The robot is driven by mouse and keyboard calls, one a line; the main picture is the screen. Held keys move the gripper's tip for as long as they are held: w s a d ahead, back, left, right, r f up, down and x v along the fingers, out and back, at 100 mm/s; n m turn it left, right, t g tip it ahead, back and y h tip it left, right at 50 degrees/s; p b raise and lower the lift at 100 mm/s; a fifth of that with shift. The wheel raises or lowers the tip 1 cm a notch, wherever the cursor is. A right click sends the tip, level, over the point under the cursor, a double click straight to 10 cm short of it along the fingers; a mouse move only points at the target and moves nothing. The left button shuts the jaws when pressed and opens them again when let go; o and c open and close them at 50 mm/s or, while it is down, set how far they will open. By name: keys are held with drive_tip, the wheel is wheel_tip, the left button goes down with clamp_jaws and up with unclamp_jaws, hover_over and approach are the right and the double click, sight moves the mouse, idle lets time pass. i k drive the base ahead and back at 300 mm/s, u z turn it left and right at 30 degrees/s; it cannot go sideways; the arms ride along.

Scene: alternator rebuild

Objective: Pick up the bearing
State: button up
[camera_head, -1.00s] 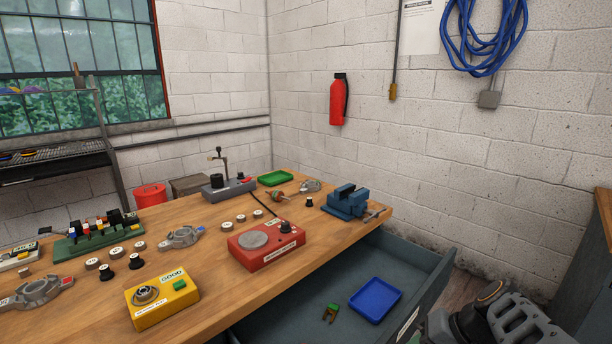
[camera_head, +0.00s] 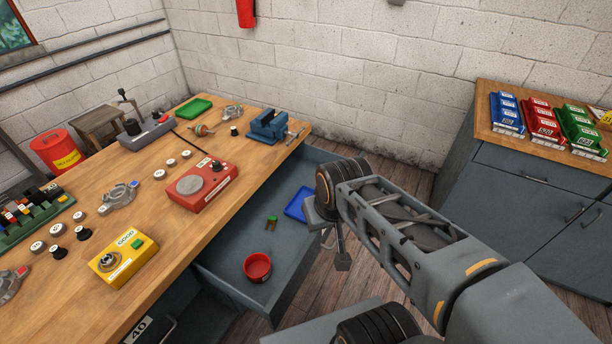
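A metallic ring that looks like a bearing (camera_head: 109,260) sits on top of a yellow box (camera_head: 130,268) labelled GOOD, near the front left of the workbench. Several small pale round pieces (camera_head: 57,229) and dark ones (camera_head: 83,233) stand on the bench to its left; I cannot tell at this size whether any is a bearing. My gripper (camera_head: 342,262) hangs at the end of my arm, beyond the bench's right side and beside the open drawer, well away from the yellow box. Its fingers are too small and partly hidden to read.
The open drawer (camera_head: 228,284) holds a red bowl (camera_head: 257,267), a small green-tipped piece (camera_head: 271,220) and a blue tray (camera_head: 297,205). A red device (camera_head: 203,187) and a blue vise (camera_head: 268,126) stand on the bench. A cabinet with coloured bins (camera_head: 541,120) is at right.

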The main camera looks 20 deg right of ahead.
sight(108, 261)
drive_tip(key=u, duration=1.65)
drive_tip(key=k, duration=0.6)
drive_tip(key=u, duration=0.75)
drive_tip(key=i, duration=1.65)
drive_tip(key=z, duration=0.7)
